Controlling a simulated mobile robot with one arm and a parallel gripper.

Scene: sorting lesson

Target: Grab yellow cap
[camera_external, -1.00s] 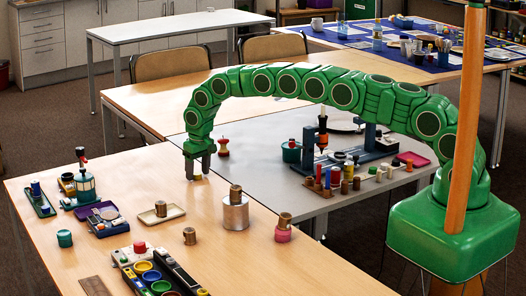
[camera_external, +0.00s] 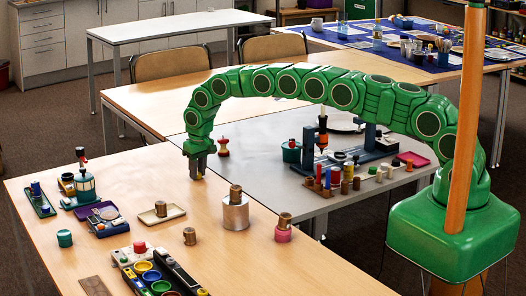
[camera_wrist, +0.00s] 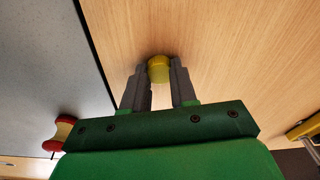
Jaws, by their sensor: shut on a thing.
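The yellow cap (camera_wrist: 158,69) sits between the fingertips of my gripper (camera_wrist: 160,78) in the wrist view, with a finger against each side. It shows as a small yellow spot (camera_external: 198,177) under the fingers in the external view. My gripper (camera_external: 198,173) is shut on the cap, pointing down close to the light wooden table (camera_external: 170,245) near its far edge. I cannot tell whether the cap still touches the table.
A red and yellow spool-like thing (camera_external: 223,147) stands on the grey table (camera_external: 255,150) beyond my gripper. A silver can (camera_external: 236,215) and a tan tray (camera_external: 160,214) stand nearer on the wooden table. Bare wood surrounds my gripper.

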